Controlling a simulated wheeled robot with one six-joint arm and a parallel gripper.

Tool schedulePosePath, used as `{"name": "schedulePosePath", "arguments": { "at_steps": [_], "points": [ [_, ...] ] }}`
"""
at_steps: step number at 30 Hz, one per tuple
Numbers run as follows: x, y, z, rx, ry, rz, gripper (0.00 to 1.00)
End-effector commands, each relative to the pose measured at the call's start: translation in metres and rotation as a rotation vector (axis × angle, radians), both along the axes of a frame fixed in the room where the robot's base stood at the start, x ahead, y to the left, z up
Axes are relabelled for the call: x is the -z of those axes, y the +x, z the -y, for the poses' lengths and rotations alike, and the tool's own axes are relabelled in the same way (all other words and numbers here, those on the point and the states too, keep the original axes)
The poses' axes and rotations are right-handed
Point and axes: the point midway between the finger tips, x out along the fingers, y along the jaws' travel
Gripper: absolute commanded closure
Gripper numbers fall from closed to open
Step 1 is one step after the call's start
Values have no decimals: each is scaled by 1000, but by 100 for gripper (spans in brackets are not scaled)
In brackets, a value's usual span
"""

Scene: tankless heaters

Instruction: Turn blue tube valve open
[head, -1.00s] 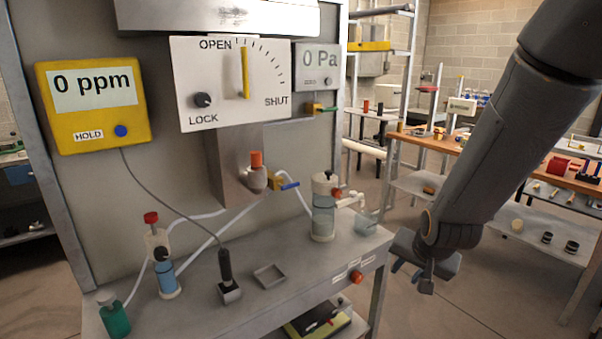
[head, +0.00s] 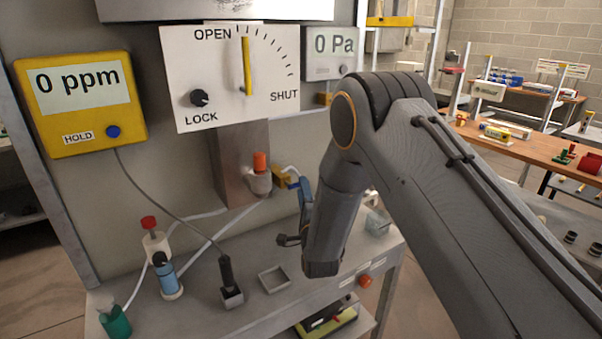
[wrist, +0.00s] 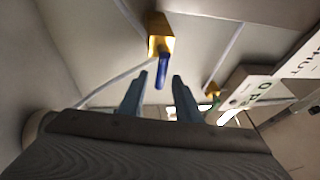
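The blue tube valve has a yellow body (head: 280,178) beside the grey box on the panel in the head view. Its blue handle (head: 293,184) is partly covered by my gripper (head: 303,198). In the wrist view, the yellow body (wrist: 160,35) is at the top middle, with the blue handle (wrist: 162,70) pointing down toward me. My gripper (wrist: 157,88) is open. Its two blue-grey fingers lie either side of the handle's line in this view. The handle's end shows between the fingertips, and no contact is visible.
A second yellow valve (wrist: 212,90) sits farther right in the wrist view. White tubing (head: 200,250) runs above the bench (head: 230,318). A blue bottle (head: 168,277) and a black probe (head: 227,272) stand there.

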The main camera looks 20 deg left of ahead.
Motion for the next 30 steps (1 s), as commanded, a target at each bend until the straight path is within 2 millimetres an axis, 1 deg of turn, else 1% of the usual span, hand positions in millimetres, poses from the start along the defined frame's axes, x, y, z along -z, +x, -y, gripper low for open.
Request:
{"name": "schedulePosePath", "arguments": {
  "at_steps": [9, 15, 20, 27, 29, 30],
  "points": [
    [-11, 40, -18, 2, 0, 2, 69],
    [-13, 58, -29, 1, -1, 0, 69],
    [-14, 64, -31, 1, -2, 0, 69],
    [-14, 65, -32, 1, -2, 0, 69],
    [-14, 65, -32, 1, -2, 0, 77],
    [-14, 65, -32, 1, -2, 0, 84]
  ]
}}
